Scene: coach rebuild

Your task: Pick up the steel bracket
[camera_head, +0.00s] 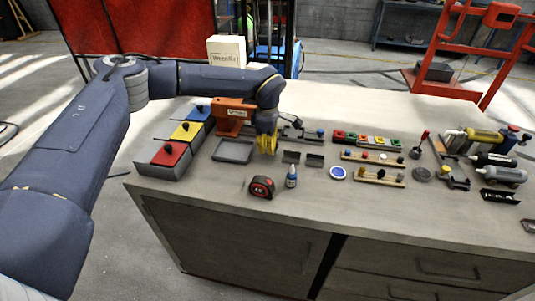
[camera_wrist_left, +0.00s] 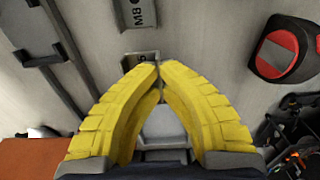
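My left gripper (camera_head: 266,146) has yellow fingers and hangs over the bench behind the tape measure. In the left wrist view its fingertips (camera_wrist_left: 159,68) meet, and I see nothing held between them. Two small dark angle-shaped metal pieces stand to its right, a nearer one (camera_head: 291,156) and a farther one (camera_head: 314,160). In the left wrist view the farther one (camera_wrist_left: 138,14) is marked M8; the nearer one (camera_wrist_left: 139,60) is partly hidden by the fingertips. I cannot tell whether either is the steel bracket. My right gripper is not in view.
A grey tray (camera_head: 233,151) lies left of my gripper, with an orange tool (camera_head: 232,117) behind it.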

